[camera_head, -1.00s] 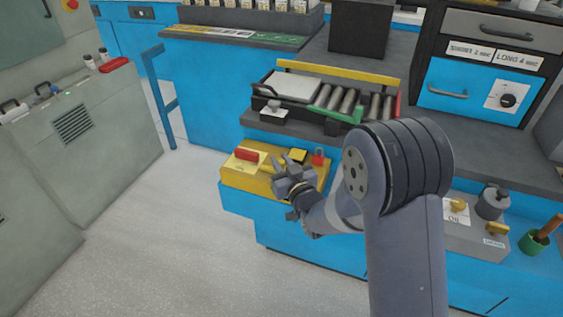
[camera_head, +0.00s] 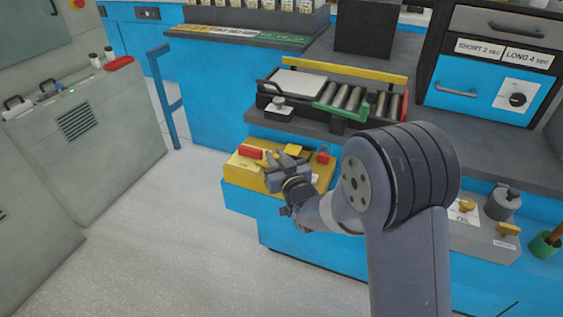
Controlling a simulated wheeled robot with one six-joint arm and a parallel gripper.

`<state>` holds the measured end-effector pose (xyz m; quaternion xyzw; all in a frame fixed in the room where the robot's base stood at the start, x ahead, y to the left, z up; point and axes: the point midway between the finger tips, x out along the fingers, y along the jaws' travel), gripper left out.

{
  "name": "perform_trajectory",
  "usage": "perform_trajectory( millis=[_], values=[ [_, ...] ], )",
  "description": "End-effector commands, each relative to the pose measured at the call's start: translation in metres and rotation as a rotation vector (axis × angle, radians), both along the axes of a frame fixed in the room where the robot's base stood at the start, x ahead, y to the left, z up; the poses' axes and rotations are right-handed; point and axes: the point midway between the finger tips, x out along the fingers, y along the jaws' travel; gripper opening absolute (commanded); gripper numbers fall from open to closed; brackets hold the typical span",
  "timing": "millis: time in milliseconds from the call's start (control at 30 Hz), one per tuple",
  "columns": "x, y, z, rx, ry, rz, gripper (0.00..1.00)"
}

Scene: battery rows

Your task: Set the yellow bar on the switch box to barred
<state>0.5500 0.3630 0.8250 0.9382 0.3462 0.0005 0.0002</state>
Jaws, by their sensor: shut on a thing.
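The yellow switch box (camera_head: 235,182) sits on a blue ledge at the middle left, with a red handle (camera_head: 251,153) on its left part and a red piece (camera_head: 323,157) at its right end. A small yellow piece (camera_head: 293,149), which looks like the yellow bar, shows on top between them, just behind my gripper. My gripper (camera_head: 273,158) is low over the middle of the box, its fingers pointing away toward the top. It is shut on what appears to be the yellow bar. The fingers hide much of the bar, so its exact angle and the label beside it cannot be read.
A roller tray (camera_head: 264,101) with a long yellow rail stands on the grey counter behind the box. A grey box (camera_head: 480,238) with yellow knobs is to the right, past my arm. The pale floor (camera_head: 150,245) at the left is clear.

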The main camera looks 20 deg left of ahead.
Motion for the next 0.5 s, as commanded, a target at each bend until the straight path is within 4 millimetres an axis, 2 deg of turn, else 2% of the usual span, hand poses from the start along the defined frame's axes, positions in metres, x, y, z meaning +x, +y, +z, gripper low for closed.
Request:
perform_trajectory(
  millis=[167, 200, 400, 500],
  values=[
    [0.0000, -0.0004, 0.0003, 0.000, 0.001, 0.000, 0.00],
    [0.0000, -0.0004, 0.0003, 0.000, 0.001, 0.000, 0.22],
    [0.0000, -0.0006, 0.0003, 0.000, 0.001, 0.000, 0.38],
    [0.0000, -0.0006, 0.0003, 0.000, 0.001, 0.000, 0.39]
  ],
)
